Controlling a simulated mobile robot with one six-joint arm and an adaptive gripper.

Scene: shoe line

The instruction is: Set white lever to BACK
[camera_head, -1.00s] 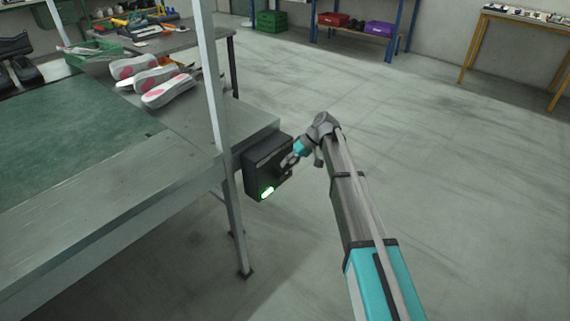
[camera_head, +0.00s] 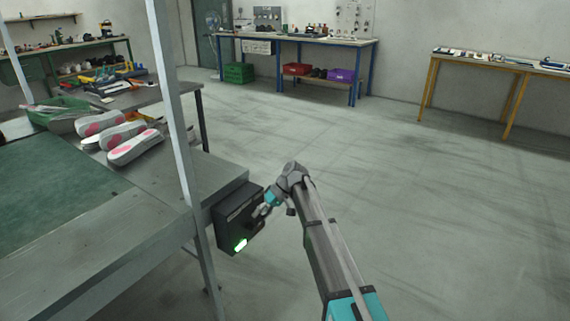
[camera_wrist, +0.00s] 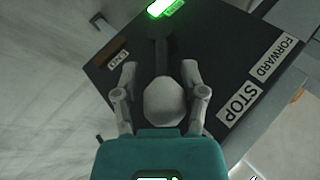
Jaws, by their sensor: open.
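A dark control box (camera_head: 228,225) is fixed at the end of the grey bench, with a lit green lamp (camera_head: 241,245). In the wrist view the lever's round, pale knob (camera_wrist: 165,101) lies between the fingers of my gripper (camera_wrist: 158,70), with gaps visible at its sides. Its dark shaft (camera_wrist: 161,50) runs up toward the lamp (camera_wrist: 166,8). White labels FORWARD (camera_wrist: 274,60) and STOP (camera_wrist: 239,103) are right of the knob. I cannot see a BACK label. In the head view my gripper (camera_head: 264,207) is at the box face and hides the lever.
The bench frame has an upright metal post (camera_head: 173,110) beside the box. Pink-soled shoes (camera_head: 135,147) lie on the bench. A blue-legged table (camera_head: 300,38) and a yellow-legged table (camera_head: 500,60) stand at the back. The floor to the right is open.

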